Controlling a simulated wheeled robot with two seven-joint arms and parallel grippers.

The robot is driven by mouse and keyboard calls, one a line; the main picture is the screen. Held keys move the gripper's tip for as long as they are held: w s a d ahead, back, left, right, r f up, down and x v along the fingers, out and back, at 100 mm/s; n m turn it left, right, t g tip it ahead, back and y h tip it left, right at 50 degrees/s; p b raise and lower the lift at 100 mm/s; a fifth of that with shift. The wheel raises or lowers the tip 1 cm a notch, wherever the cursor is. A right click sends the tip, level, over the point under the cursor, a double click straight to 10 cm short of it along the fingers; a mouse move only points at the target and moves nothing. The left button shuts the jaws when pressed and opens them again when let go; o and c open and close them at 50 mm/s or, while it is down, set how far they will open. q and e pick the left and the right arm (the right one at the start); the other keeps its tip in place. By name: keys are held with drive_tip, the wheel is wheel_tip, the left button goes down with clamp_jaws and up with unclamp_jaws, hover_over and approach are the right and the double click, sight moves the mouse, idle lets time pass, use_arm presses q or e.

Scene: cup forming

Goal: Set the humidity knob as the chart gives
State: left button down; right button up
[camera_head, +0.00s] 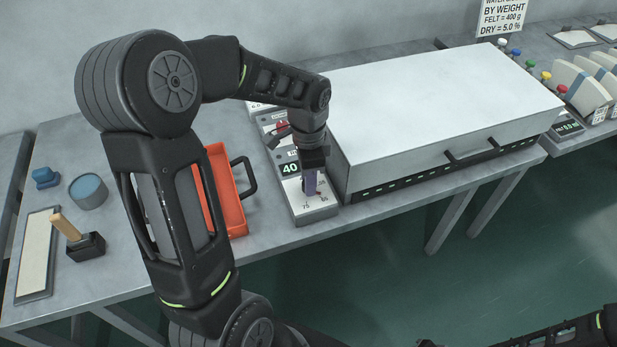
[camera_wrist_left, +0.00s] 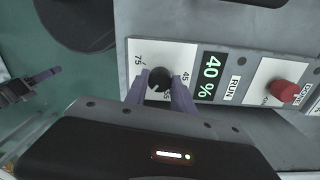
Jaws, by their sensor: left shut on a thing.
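The humidity knob (camera_wrist_left: 160,79) is a small black round knob on a white dial plate with printed numbers, 75 and 45 among them. A green display (camera_wrist_left: 210,77) beside it reads 40 %. My left gripper (camera_head: 311,184) is over the dial on the grey control panel (camera_head: 316,212). In the left wrist view its purple fingers (camera_wrist_left: 161,84) are on both sides of the knob, shut on it. Where the knob's mark points is not clear. My right gripper (camera_wrist_left: 40,82) shows small at the left of the wrist view; its jaw opening cannot be made out.
A white lidded box (camera_head: 440,95) with a black handle stands right of the panel. An orange tray (camera_head: 222,190) is left of the panel. A sign (camera_head: 503,17) at the back gives felt and dry values; its top is cut off.

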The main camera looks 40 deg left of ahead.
use_arm(q)
drive_tip(key=shift+w+m, duration=0.1)
drive_tip(key=shift+m, duration=1.2)
drive_tip(key=c, duration=1.1)
unclamp_jaws()
drive_tip(key=shift+o, duration=0.2)
drive_tip(key=shift+r, duration=0.1)
wheel_tip(320, 180, up, 8)
drive_tip(key=shift+f, duration=0.15)
drive_tip(key=shift+f, duration=0.1)
